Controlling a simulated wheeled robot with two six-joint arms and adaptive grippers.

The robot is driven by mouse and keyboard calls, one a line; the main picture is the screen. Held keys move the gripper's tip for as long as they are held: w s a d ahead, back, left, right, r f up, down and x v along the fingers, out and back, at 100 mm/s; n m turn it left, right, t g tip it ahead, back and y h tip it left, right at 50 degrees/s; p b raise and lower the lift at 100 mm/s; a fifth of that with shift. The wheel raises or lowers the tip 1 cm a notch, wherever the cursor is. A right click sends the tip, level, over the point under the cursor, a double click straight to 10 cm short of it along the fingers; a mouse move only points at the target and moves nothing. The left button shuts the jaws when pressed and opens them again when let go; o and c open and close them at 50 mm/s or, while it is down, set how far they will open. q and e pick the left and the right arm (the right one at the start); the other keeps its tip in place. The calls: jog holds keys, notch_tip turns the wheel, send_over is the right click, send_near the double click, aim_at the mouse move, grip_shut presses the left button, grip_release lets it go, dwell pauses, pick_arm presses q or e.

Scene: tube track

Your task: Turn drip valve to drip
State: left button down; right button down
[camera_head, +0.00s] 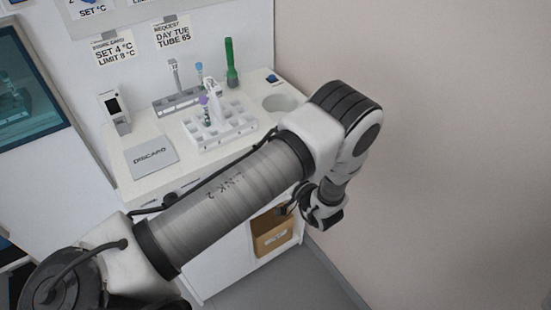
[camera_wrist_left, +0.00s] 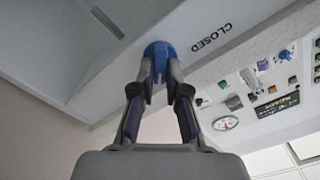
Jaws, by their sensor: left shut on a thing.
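The drip valve shows in the left wrist view as a rounded blue knob (camera_wrist_left: 158,48) on a pale surface, with the word CLOSED (camera_wrist_left: 211,38) printed to its right. My left gripper (camera_wrist_left: 160,68) is shut on this blue knob, a finger on each side. The fingers hide part of the knob, and I cannot tell which way it points. In the head view my left arm crosses the bench and bends down at the right; its gripper (camera_head: 289,209) is low by the bench front, and the knob is not clear there. My right gripper is not in view.
A white tube rack (camera_head: 222,134) stands on the bench, with a green tube (camera_head: 231,65) behind it and a DISCARD plate (camera_head: 151,156) to the left. A brown bin (camera_head: 271,237) sits under the bench. The wrist view shows a round gauge (camera_wrist_left: 225,123) and a READY display (camera_wrist_left: 277,103).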

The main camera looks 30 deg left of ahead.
pick_arm(q)
jog(key=shift+r, duration=0.1)
jog(key=c, duration=1.2)
grip_release()
notch_tip(320, 180, up, 10)
jog(key=shift+f, duration=0.1)
